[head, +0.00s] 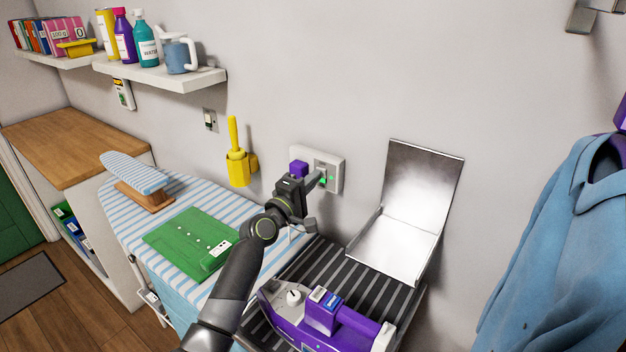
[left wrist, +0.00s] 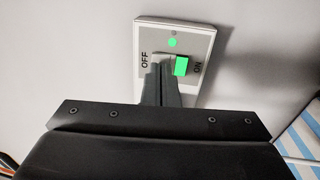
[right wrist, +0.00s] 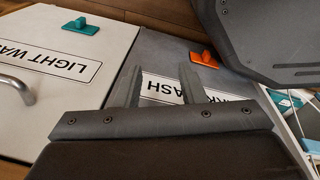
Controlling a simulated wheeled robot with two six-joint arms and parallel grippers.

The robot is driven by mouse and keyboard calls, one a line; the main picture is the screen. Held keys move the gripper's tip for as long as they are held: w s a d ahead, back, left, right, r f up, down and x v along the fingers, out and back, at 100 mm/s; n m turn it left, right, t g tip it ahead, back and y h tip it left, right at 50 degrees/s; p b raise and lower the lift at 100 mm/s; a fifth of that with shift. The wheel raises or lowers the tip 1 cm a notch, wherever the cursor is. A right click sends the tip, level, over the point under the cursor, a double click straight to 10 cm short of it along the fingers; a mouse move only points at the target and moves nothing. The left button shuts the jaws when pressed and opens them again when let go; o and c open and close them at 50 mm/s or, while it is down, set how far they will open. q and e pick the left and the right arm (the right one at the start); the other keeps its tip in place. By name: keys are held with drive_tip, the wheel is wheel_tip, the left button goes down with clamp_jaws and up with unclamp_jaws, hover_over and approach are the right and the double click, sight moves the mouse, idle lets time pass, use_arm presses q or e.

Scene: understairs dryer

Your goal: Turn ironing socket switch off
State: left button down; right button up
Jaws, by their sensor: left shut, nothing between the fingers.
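The ironing socket (head: 335,164) is a white plate on the wall behind the ironing board, with a purple plug (head: 299,168) at its left. In the left wrist view its switch plate (left wrist: 203,36) has OFF and ON labels and a lit green dot. The green switch rocker (left wrist: 181,66) is at the ON side. My left gripper (head: 320,178) is shut and empty, its fingertips (left wrist: 160,64) right beside the rocker on the OFF side; I cannot tell whether they touch. My right gripper (right wrist: 162,68) is open and empty in the right wrist view.
A purple iron (head: 325,310) stands on the dark ribbed rest, with an open metal lid (head: 424,185) behind. A folded green garment (head: 192,243) lies on the striped board. A yellow holder (head: 238,167) hangs left of the socket. Lidded laundry bins (right wrist: 75,65) are near my right gripper.

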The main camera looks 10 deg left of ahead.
use_arm(q)
drive_tip(key=shift+w+d, duration=0.1)
drive_tip(key=shift+w, duration=0.15)
drive_tip(key=shift+r, duration=0.2)
idle(0.4)
